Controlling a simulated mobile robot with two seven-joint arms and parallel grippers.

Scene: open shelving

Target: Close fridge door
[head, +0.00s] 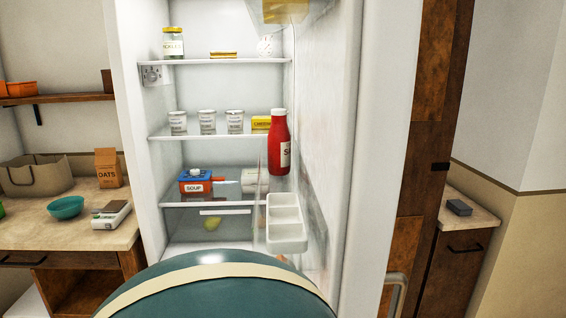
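The fridge (130,130) stands open in the head view, its white shelved interior facing me. Its door stands open on the right side, swung out toward me. The door's white inner face (325,150) and pale edge (378,130) show, with brown wood panelling (430,90) on its outer side. A metal handle (397,290) shows low on the outer side, partly cut off by the bottom of the picture. Neither of my grippers is in view, and nothing is seen touching the door.
A white door bin (287,222) and a red bottle (279,148) are by the door's inner face. Jars, cans and a soup box (195,186) sit on the shelves. A left counter (70,225) holds a bowl (66,207); a right counter (468,212) stands beyond the door.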

